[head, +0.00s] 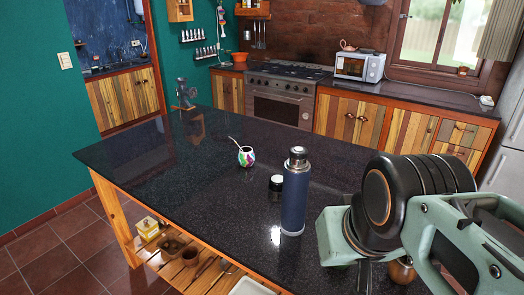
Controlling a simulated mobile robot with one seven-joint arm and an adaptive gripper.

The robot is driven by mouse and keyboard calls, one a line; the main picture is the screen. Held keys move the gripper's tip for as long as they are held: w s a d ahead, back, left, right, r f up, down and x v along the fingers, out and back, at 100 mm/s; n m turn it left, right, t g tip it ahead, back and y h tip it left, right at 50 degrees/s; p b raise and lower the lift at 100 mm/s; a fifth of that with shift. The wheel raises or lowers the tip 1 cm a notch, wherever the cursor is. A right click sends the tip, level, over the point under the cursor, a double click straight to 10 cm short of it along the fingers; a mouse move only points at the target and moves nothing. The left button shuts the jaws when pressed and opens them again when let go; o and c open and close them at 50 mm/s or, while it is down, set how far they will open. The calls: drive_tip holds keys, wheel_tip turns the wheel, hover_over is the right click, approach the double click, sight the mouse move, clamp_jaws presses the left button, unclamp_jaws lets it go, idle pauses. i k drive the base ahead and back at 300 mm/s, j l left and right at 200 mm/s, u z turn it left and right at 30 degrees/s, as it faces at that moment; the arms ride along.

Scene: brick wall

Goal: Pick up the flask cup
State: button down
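The flask cup looks to be the small dark cup with a pale top (276,187), standing on the dark speckled counter (190,165). It is just left of the tall blue flask (295,198), which stands upright with a silver and black top. I cannot tell whether cup and flask touch. My pale green and black arm fills the lower right, to the right of the flask and nearer to me. I cannot make out my gripper's fingertips, and nothing is visibly held around the cup.
A colourful mate cup with a straw (246,157) stands behind and left of the flask cup. A metal grinder (184,95) is at the counter's far left. A brown object (402,271) is partly hidden by my arm. The counter's left half is mostly clear. A slatted shelf (195,268) holds items below.

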sight(275, 189)
drive_tip(key=i+j+z, duration=0.3)
drive_tip(key=j, duration=0.3)
drive_tip(key=i+j+z, duration=0.15)
drive_tip(key=j, duration=0.2)
drive_tip(key=i+j+z, duration=0.15)
drive_tip(key=j, duration=0.2)
drive_tip(key=k+l+u, duration=0.4)
drive_tip(key=i+j+z, duration=0.4)
